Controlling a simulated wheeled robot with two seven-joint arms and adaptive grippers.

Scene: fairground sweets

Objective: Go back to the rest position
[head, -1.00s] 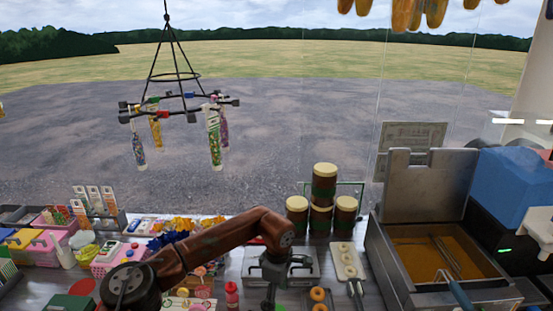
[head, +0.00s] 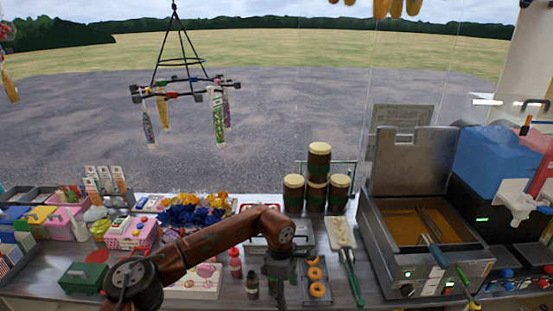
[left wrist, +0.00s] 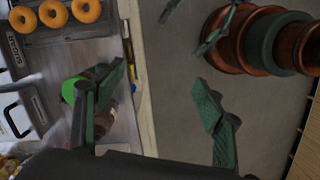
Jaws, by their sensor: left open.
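My left arm comes in from the lower left over the counter, bent at a brown elbow. My left gripper (head: 279,287) hangs down at the counter's front, left of the doughnuts. In the left wrist view its two dark green fingers (left wrist: 160,80) are wide apart with nothing between them; the gap lies over the counter's front edge and the floor. One finger partly hides a green-topped item (left wrist: 72,90) on the counter. My right gripper is in neither view.
Doughnuts (head: 316,273) lie on a tray right of my left gripper. A dark bottle (head: 252,287) and a red bottle (head: 235,264) stand left of it. A fryer (head: 425,271) stands at right. The counter edge (left wrist: 140,80) is close.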

